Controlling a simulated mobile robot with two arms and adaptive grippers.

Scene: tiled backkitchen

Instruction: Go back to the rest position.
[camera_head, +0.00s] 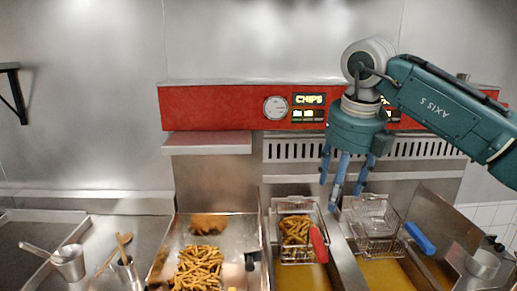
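My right arm comes in from the right, and my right gripper (342,190) hangs fingers down in front of the fryer. Its blue fingers are spread, with nothing held between them. It appears above the area between the two fryer baskets; its exact height above them is hard to tell. My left gripper is not in view.
A fryer basket with chips (296,230) has a red handle; an empty basket (374,222) has a blue handle. A metal tray (228,262) holds chips and a browned piece of food. Metal pots (69,264) stand at left. The red fryer panel (215,108) is behind.

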